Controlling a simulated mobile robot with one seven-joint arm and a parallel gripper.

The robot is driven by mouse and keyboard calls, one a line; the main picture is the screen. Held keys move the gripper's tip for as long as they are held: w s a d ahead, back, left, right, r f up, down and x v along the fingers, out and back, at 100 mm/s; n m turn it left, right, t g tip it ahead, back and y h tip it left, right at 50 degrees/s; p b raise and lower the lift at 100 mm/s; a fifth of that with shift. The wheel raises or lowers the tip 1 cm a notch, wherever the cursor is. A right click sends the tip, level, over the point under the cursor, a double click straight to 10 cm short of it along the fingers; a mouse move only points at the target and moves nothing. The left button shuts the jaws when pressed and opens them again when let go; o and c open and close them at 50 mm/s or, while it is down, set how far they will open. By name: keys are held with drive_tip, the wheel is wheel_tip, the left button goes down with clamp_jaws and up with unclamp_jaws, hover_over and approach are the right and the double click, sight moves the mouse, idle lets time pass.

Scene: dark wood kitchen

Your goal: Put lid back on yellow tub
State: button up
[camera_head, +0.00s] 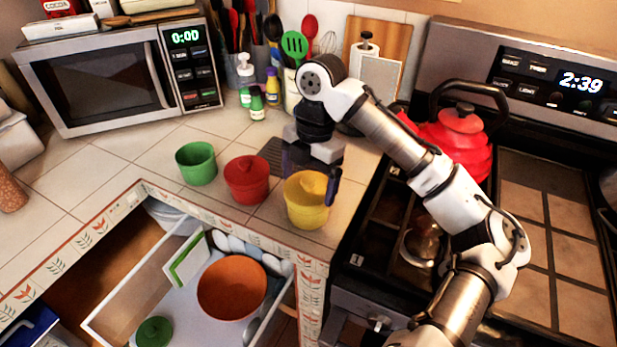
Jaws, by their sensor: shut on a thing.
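The yellow tub (307,214) stands upright on the tiled counter near its front corner. A yellow lid (303,184) is at the tub's top, level or nearly so; I cannot tell whether it is fully seated. My gripper (313,178) points down over the tub and is shut on the yellow lid. One dark finger shows at the lid's right side; the other is mostly hidden. The red tub (246,185) with its lid on stands just left of the yellow tub.
A green tub (196,165) stands open farther left. Below, an open drawer (135,290) holds an orange bowl (232,290) and a green lid (154,331). A stove with a red kettle (461,135) is to the right. Bottles and utensils stand behind. Counter left of the green tub is clear.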

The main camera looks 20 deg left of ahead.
drive_tip(key=shift+p, duration=0.35)
idle(0.6)
drive_tip(key=o, duration=0.7)
drive_tip(key=shift+r, duration=0.1)
wheel_tip(320, 180, up, 5)
drive_tip(key=p, duration=0.5)
drive_tip(key=shift+r+p, duration=0.6)
drive_tip(key=shift+r, duration=0.35)
